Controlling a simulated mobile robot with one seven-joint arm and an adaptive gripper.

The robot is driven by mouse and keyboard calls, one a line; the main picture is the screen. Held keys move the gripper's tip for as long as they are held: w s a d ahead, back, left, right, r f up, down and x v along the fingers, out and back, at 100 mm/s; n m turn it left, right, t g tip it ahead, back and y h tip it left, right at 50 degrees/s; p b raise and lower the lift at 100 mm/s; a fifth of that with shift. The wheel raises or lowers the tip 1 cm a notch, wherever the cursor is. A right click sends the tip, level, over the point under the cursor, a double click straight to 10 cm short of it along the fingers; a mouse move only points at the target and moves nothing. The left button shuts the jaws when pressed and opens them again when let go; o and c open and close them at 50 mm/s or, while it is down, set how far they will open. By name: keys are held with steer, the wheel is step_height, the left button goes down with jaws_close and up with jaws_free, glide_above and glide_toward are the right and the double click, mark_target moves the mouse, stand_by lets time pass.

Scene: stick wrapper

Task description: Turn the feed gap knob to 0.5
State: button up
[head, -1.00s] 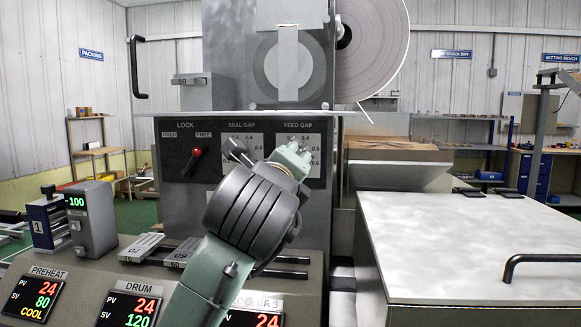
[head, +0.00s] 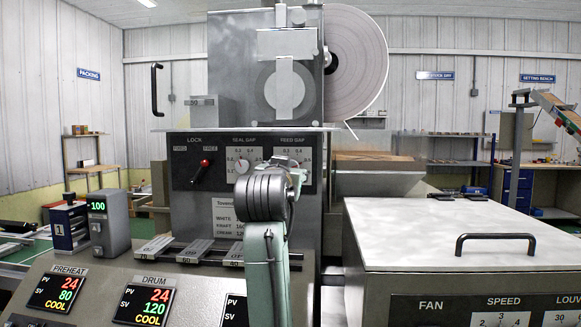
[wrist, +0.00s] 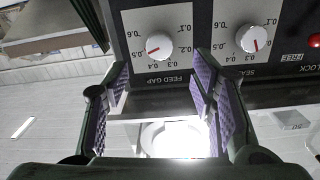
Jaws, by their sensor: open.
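The feed gap knob (wrist: 159,46) is a round white knob with a red mark, on a light dial plate in the wrist view. Its mark points to the lower left of that picture, on the 0.4 to 0.5 side; the exact reading is unclear. My gripper (wrist: 160,88) is open, with purple-padded fingers on either side of the knob's line and nothing between them. The knob looks beyond the fingertips, not touched. In the head view my arm covers this knob, and only part of the feed gap plate (head: 304,158) shows.
The seal gap knob (wrist: 253,39) is close beside the feed gap knob, near one finger; it also shows in the head view (head: 241,166). The red lock lever (head: 204,163) is farther along the panel. A white-topped cabinet (head: 440,232) stands to the right.

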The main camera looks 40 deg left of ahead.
steer(key=p+x, duration=0.3)
steer(key=x, duration=0.5)
steer(key=shift+w+a, duration=0.15)
steer(key=shift+w, duration=0.1)
steer(key=shift+c, duration=0.5)
steer(key=c, duration=1)
steer(key=shift+c, duration=0.2)
steer(key=o, duration=1.1)
steer(key=shift+o, duration=0.2)
